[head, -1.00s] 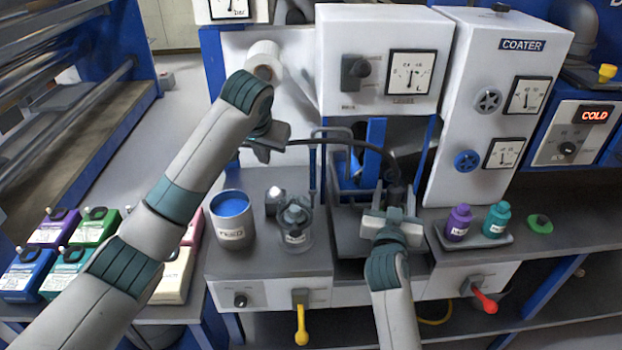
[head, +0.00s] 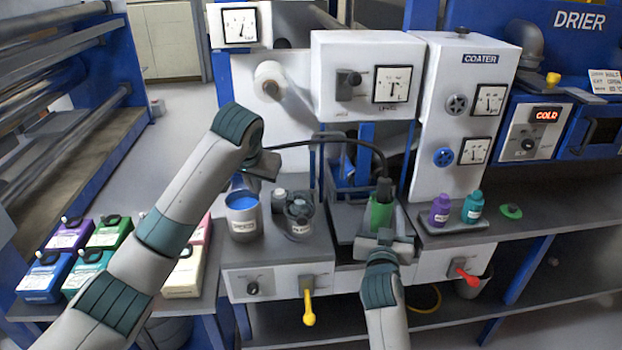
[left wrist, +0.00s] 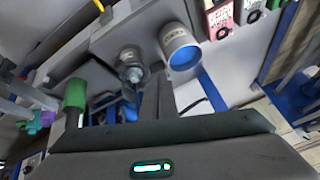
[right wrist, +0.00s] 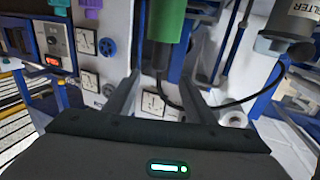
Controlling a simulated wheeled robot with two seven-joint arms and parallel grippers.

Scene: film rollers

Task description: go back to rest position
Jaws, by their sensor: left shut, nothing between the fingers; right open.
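My left gripper (head: 264,166) is shut and empty, raised in front of the white machine panel, above and behind the blue-filled pot (head: 242,214). In the left wrist view the pot (left wrist: 181,50) and a glass jar show beyond its fingers. My right gripper (head: 385,238) is open and empty, low in front of a green cylinder (head: 381,213) with a dark top. In the right wrist view its two fingers (right wrist: 158,98) stand apart, and the green cylinder (right wrist: 167,20) is at the top of the picture, not between the fingertips.
A lidded glass jar (head: 299,217) stands right of the pot. Purple and teal bottles (head: 440,209) stand on a small tray at the right. Several coloured boxes (head: 110,231) lie at the left. A black hose (head: 335,141) arches between the arms. A yellow handle (head: 308,308) hangs below the bench front.

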